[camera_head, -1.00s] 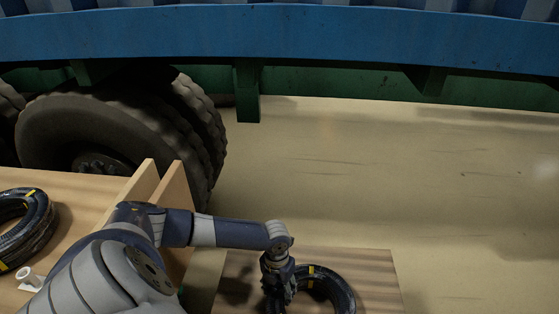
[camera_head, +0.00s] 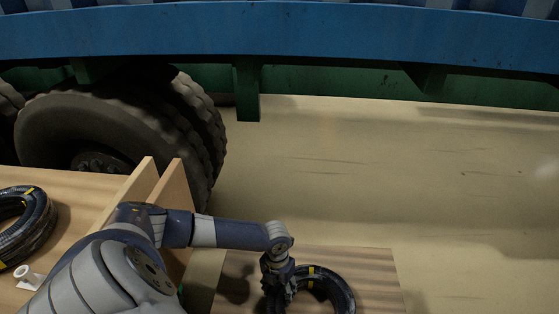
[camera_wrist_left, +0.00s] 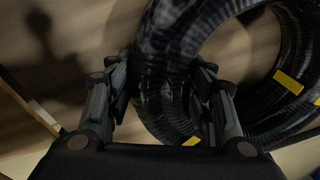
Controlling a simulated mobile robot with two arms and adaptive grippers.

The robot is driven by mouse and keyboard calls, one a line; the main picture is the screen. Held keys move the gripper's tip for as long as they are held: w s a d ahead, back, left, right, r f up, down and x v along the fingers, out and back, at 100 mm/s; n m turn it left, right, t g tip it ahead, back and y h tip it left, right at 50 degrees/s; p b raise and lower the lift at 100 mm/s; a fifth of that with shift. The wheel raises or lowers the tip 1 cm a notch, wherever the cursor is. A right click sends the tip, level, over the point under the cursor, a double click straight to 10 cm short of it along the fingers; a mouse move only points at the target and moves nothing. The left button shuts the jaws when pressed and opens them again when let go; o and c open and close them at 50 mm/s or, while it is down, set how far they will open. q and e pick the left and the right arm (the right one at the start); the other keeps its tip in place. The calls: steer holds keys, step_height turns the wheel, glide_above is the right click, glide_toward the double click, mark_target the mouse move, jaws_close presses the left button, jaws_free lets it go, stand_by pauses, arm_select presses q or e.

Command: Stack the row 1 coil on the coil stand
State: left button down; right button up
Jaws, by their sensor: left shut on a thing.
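A black hose coil (camera_head: 343,288) with yellow tape marks shows at the bottom of the head view, over a wooden surface. My left gripper (camera_head: 278,296) is at the left side of its ring. In the left wrist view the fingers (camera_wrist_left: 165,100) straddle the ring of the coil (camera_wrist_left: 265,123) and are shut on it. The coil's lower edge is cut off in the head view, and I cannot tell whether it rests on the wood or hangs just above it. I cannot make out the coil stand for certain. My right gripper is not in view.
The low wooden surface (camera_head: 375,268) has bare room right of the coil. Another black coil (camera_head: 38,232) lies on a wooden table (camera_head: 75,200) at left, near a white fitting (camera_head: 28,277). Upright boards (camera_head: 168,190) edge that table. A large tyre (camera_head: 110,130) stands behind.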

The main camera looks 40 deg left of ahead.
arm_select(q)
steer(key=shift+w+r, duration=0.1)
steer(key=shift+w, duration=0.05)
steer(key=c, duration=0.7)
jaws_free()
steer(key=shift+s, duration=0.25)
steer(key=shift+w, duration=0.1)
steer(key=shift+a+r+p, duration=0.15)
steer(key=shift+r+p, duration=1.45)
steer(key=shift+r, duration=0.15)
steer(key=shift+a+r+p, duration=0.1)
steer(key=shift+r+p, duration=1.5)
steer(key=shift+r, duration=0.1)
